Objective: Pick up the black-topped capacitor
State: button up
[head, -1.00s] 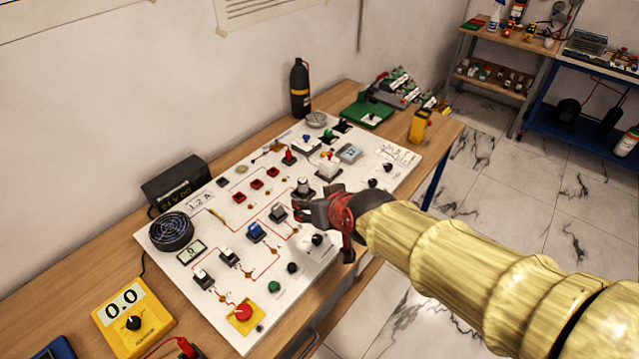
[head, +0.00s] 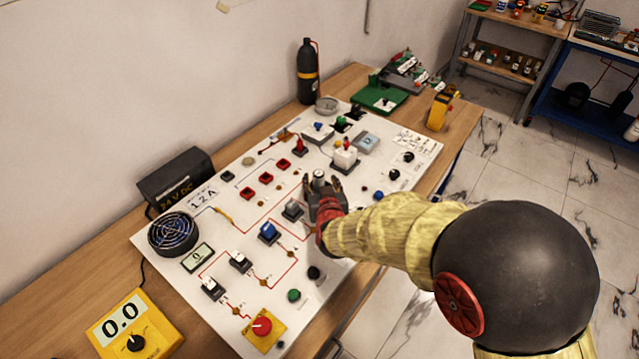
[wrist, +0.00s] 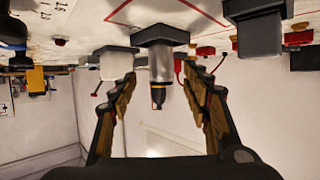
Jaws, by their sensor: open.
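A short silver cylinder (head: 319,178), which looks like the capacitor, stands upright in a dark square holder on the white panel (head: 225,200). Its top is small here, and I cannot make out its colour well. My gripper (head: 322,190) is open beside it, low over the panel, with fingers pointing towards it. In the upside-down wrist view the cylinder (wrist: 161,62) hangs from its holder (wrist: 160,35) between my two fingertips (wrist: 160,74), with a gap on each side. I cannot tell how deep it is between the fingers.
A white block (head: 344,158) on a dark base stands just behind, and a grey-topped block (head: 292,210) sits to the left. A blue switch (head: 268,232), red sockets (head: 266,178) and wires surround them. A black bottle (head: 307,70) stands at the back, a yellow meter (head: 135,325) front left.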

aim_at(319, 178)
jog(key=b+x, duration=0.1)
jog(key=x, duration=0.3)
jog(key=shift+a+r, duration=0.1)
jog(key=shift+a, duration=0.05)
jog(key=shift+c, duration=0.8)
grip_shut()
jog(key=shift+r, duration=0.1)
